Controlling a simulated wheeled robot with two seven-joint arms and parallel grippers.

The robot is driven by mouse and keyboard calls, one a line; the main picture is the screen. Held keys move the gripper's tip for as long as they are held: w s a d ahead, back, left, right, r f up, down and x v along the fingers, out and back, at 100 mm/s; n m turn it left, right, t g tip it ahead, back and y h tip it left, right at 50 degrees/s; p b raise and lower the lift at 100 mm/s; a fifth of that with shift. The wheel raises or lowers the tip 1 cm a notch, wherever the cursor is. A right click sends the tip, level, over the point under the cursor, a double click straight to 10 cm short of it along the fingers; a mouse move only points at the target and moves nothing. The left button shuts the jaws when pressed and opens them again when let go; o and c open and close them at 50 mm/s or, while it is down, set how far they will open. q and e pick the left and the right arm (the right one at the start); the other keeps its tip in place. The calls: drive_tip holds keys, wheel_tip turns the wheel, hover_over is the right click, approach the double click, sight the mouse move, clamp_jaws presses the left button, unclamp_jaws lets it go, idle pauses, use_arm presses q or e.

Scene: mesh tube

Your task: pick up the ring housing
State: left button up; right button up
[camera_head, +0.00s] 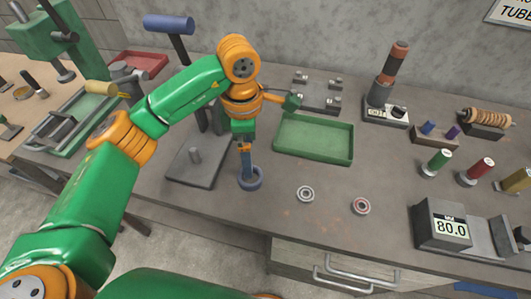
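A blue ring (250,183), which looks like the ring housing, is on the grey workbench to the right of a dark base plate. My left gripper (246,152) comes in from the left and points down just above the ring. A narrow blue upright piece shows between the fingers and the ring; I cannot tell whether it is part of the ring or of the gripper. The fingers are too small to tell whether they are open or shut. My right gripper is not in view.
Two small bearings (306,194) (361,206) lie to the right of the ring. A green tray (314,139) is behind them. The press base plate (192,172) is close on the left. A scale reading 80.0 (449,226) stands at the right front.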

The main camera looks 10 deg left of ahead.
sight(249, 180)
use_arm(q)
drive_tip(key=shift+a+f, duration=0.1)
drive_tip(key=shift+f, duration=0.05)
drive_tip(key=f+p, duration=0.1)
drive_tip(key=s+f+p, duration=0.1)
drive_tip(key=f+p, duration=0.1)
drive_tip(key=f, duration=0.1)
drive_tip(key=shift+s, duration=0.4)
drive_tip(key=shift+w+f, duration=0.25)
drive_tip(key=shift+f, duration=0.95)
clamp_jaws()
drive_tip(key=shift+r, duration=0.1)
